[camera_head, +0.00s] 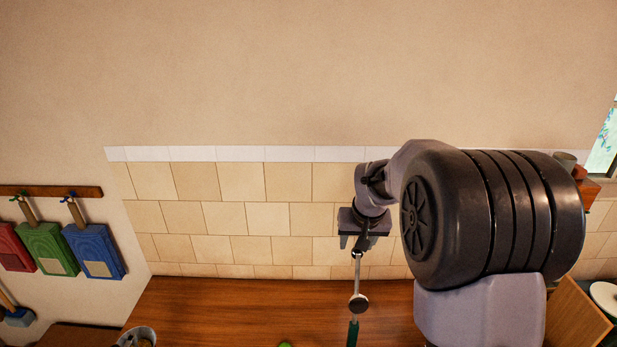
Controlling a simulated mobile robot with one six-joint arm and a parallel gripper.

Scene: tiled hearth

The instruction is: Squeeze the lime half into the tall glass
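My gripper (358,244) is in front of the tiled wall, above the wooden counter (230,305), pointing down. A thin grey rod-like tool (357,277) with a round grey part and a dark green lower end lies in line below the fingers. I cannot tell whether the fingers grip its top or are only in front of it. A small bright green thing (285,344) is cut by the bottom edge; it may be the lime half. A round-rimmed vessel (137,337) with something in it shows at lower left; I cannot tell whether it is the tall glass.
Red, green (45,249) and blue (94,250) boards hang from a wooden rail (50,191) on the left. At lower right are a wooden panel (575,315) and a white round thing (606,297). The visible counter between vessel and tool looks mostly clear.

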